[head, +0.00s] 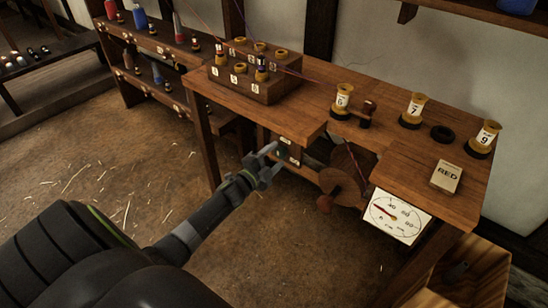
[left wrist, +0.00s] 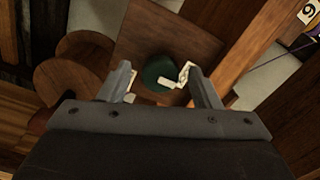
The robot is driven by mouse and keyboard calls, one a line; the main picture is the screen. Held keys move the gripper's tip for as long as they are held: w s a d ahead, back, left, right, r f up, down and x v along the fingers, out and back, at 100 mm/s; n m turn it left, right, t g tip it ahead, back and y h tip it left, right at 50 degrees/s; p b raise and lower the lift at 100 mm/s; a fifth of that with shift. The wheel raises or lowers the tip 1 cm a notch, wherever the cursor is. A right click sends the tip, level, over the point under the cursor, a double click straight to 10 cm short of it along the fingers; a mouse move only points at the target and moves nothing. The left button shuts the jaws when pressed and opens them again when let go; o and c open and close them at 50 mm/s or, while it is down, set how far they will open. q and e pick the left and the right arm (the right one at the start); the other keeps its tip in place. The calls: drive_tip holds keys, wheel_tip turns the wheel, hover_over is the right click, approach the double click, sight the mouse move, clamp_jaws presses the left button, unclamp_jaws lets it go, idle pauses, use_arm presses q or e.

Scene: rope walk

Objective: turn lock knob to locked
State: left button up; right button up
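The lock knob (left wrist: 155,70) is a dark green round piece on a square brown wooden board (left wrist: 190,38), with a pale angular mark at its right side. In the head view a small dark plate with pale marks (head: 289,151) sits under the bench's front edge, where the knob's detail is too small to read. My left gripper (head: 273,159) reaches in there from the left. In the left wrist view its fingers (left wrist: 162,84) are apart, with the knob showing between them; I cannot tell if they touch it. My right gripper is in neither view.
A wooden bench (head: 340,118) overhangs the area. A brown wooden wheel (head: 342,186) and a white dial (head: 397,215) with a red needle are to the right. The floor at the left is open.

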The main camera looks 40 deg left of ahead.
use_arm(q)
drive_tip(key=s+a+b, duration=0.1)
drive_tip(key=s, duration=1.6)
drive_tip(key=shift+s+a, duration=0.15)
drive_tip(key=shift+a, duration=0.05)
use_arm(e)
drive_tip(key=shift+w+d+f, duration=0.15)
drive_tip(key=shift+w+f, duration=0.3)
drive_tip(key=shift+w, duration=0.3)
